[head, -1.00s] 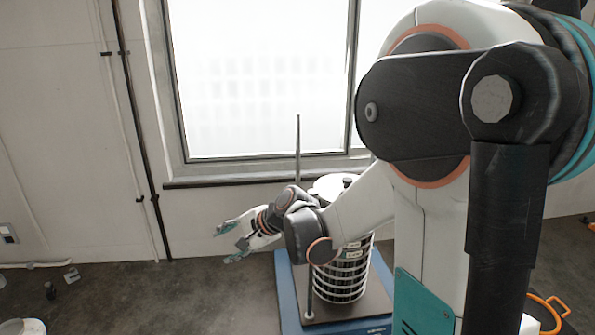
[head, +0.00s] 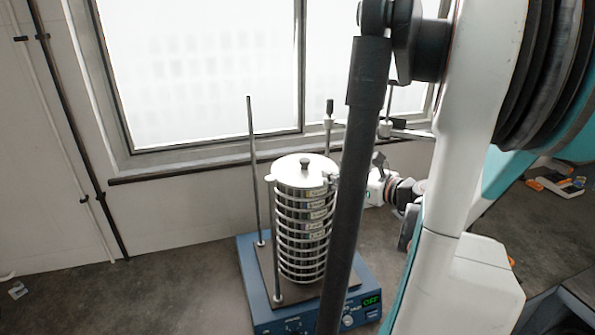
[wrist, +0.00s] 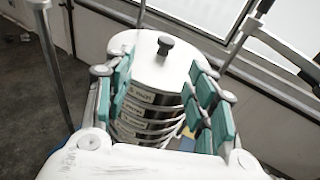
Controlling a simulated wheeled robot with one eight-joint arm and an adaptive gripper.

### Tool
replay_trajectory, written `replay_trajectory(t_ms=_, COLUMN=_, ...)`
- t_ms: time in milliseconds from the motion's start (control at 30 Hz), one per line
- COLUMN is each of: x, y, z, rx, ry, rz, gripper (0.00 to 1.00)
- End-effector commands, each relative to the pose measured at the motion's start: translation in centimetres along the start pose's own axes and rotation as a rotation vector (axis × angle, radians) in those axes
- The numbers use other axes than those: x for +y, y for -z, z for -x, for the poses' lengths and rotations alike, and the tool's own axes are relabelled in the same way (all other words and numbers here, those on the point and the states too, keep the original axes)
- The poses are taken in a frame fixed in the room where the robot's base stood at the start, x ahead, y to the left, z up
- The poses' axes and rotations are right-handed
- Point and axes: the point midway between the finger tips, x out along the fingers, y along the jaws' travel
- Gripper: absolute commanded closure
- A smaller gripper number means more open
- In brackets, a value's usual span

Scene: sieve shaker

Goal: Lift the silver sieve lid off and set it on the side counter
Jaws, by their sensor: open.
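The silver sieve lid (head: 287,177), round with a dark knob (head: 305,163), sits on top of a tall stack of sieves (head: 300,235). The stack stands upright on a blue shaker base (head: 262,318). In the wrist view the lid (wrist: 145,72) and its knob (wrist: 165,45) lie ahead, between my fingers. My gripper (wrist: 160,75) is open, with teal finger pads on either side of the stack's upper part. I cannot tell whether the pads touch it.
Metal rods (head: 254,170) stand upright around the stack. A window with a dark sill (head: 190,165) is behind. At the right is a dark surface (head: 530,215) with small orange and grey items (head: 563,187). My arm hides part of the shaker's right side.

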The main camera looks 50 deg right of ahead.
Motion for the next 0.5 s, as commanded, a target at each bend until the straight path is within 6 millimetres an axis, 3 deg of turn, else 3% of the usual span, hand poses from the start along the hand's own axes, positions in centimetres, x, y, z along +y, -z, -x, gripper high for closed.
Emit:
replay_trajectory(t_ms=167, x=-0.9, y=-0.5, z=-0.4, rx=-0.027, ry=0.011, rz=-0.046, gripper=0.49)
replay_trajectory(t_ms=500, x=-0.9, y=-0.7, z=-6.5, rx=-0.026, ry=0.010, rz=-0.043, gripper=0.49)
